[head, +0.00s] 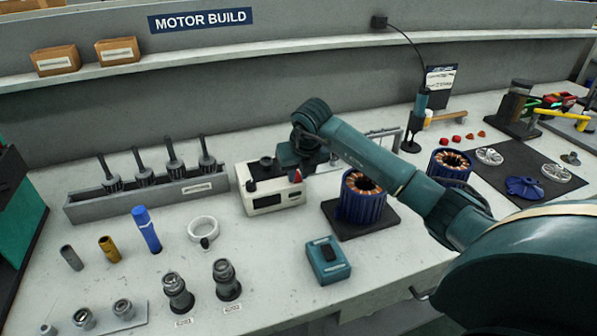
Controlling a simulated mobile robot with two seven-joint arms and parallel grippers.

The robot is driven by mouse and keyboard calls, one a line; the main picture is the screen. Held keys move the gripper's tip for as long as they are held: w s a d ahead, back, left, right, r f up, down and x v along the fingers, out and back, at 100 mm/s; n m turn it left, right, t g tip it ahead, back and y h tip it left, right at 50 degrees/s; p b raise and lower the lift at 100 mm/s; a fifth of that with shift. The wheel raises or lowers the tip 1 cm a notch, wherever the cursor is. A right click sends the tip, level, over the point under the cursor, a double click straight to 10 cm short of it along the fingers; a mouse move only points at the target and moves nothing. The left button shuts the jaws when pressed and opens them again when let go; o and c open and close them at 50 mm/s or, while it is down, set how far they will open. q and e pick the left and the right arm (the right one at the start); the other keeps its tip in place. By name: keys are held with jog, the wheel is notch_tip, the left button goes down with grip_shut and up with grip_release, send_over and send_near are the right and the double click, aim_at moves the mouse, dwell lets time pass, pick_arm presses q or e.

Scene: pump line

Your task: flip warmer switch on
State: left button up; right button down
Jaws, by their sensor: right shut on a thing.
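The warmer (276,202) is a cream box with a dark front panel and dark top parts, standing on the bench left of the middle. A small red part, which looks like its switch (298,177), shows at the upper right of the box. My right gripper (292,167) reaches in from the right and is low at the warmer's top right, shut at the switch. The fingertips are small and partly hidden by the gripper body, so the exact contact is not clear. My left gripper is not in view.
A blue-finned motor stator (352,205) on a dark pad stands right of the warmer. A teal box (328,260) lies in front. A grey rack (150,195) of several tools is at the left.

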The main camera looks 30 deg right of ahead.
jog(key=shift+w+r+g+p, duration=0.15)
jog(key=shift+r+g+p, duration=0.25)
jog(key=shift+p, duration=0.25)
jog(key=shift+w+g+p, duration=0.15)
jog(key=shift+g+p, duration=0.15)
jog(key=shift+p, duration=0.15)
jog(key=shift+w+d+g+y+p, duration=0.1)
jog(key=shift+w+g+y+p, duration=0.2)
jog(key=shift+g, duration=0.4)
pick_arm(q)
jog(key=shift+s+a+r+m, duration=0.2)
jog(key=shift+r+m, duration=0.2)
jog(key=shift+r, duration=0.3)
pick_arm(e)
jog(key=shift+f+g, duration=0.1)
jog(key=shift+g, duration=0.6)
jog(key=c, duration=1.6)
grip_release()
jog(key=shift+d, duration=0.1)
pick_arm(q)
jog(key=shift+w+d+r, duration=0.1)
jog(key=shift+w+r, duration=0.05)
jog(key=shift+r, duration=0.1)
pick_arm(e)
jog(key=o, duration=0.3)
